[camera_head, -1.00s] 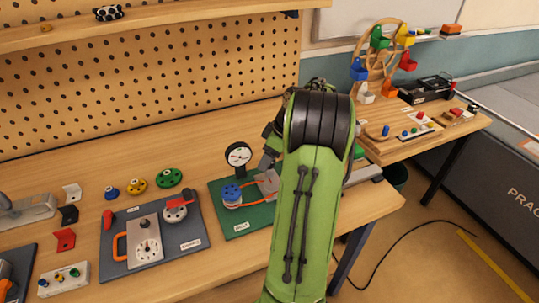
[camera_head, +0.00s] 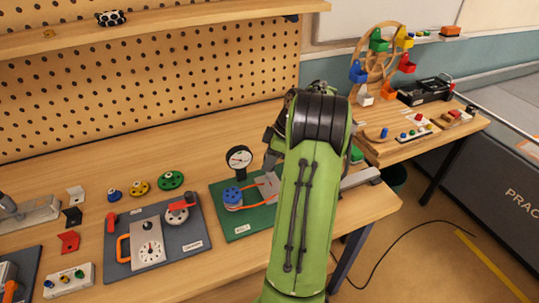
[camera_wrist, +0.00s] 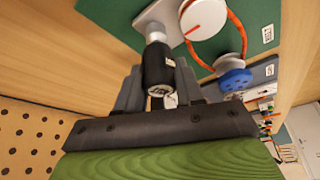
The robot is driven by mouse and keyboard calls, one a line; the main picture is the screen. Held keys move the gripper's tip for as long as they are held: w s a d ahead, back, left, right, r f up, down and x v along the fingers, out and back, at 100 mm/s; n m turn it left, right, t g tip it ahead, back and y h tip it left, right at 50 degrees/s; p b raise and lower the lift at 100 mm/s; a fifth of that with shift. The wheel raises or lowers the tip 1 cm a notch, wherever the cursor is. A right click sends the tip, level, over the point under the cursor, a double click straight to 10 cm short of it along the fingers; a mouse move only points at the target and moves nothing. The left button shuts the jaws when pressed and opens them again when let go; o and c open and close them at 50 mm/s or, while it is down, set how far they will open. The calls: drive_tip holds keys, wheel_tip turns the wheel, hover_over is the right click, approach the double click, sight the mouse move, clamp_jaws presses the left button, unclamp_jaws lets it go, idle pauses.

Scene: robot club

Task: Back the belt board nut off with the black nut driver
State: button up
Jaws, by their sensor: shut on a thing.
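The green belt board (camera_head: 238,230) lies on the bench, with a blue pulley (camera_head: 233,195), an orange belt and a dial gauge (camera_head: 239,158). In the wrist view the green board (camera_wrist: 120,12) shows a white disc (camera_wrist: 204,18) with a red mark inside the belt, and the blue knobbed pulley (camera_wrist: 235,79). My gripper (camera_wrist: 158,85) is shut on the black nut driver (camera_wrist: 159,66). The driver's silver end points at the grey plate (camera_wrist: 165,14) on the board. The nut is not visible, so I cannot tell whether the driver is on it. My arm hides the board's right side in the head view.
A grey board (camera_head: 190,245) with an orange handle lies left of the belt board. Green, yellow and blue knobbed wheels (camera_head: 170,180) lie behind it. A wooden wheel model (camera_head: 380,65) stands on the table at right. The bench's front edge is close.

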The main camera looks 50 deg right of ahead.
drive_tip(key=n+g+y+p, duration=0.1)
drive_tip(key=n+p, duration=0.2)
drive_tip(key=n, duration=0.2)
drive_tip(key=shift+r, duration=0.1)
drive_tip(key=shift+n+g+y+p, duration=0.6)
drive_tip(key=shift+n+g+p, duration=0.3)
drive_tip(key=shift+n+p, duration=1)
drive_tip(key=shift+n+b, duration=0.3)
drive_tip(key=o, duration=1.1)
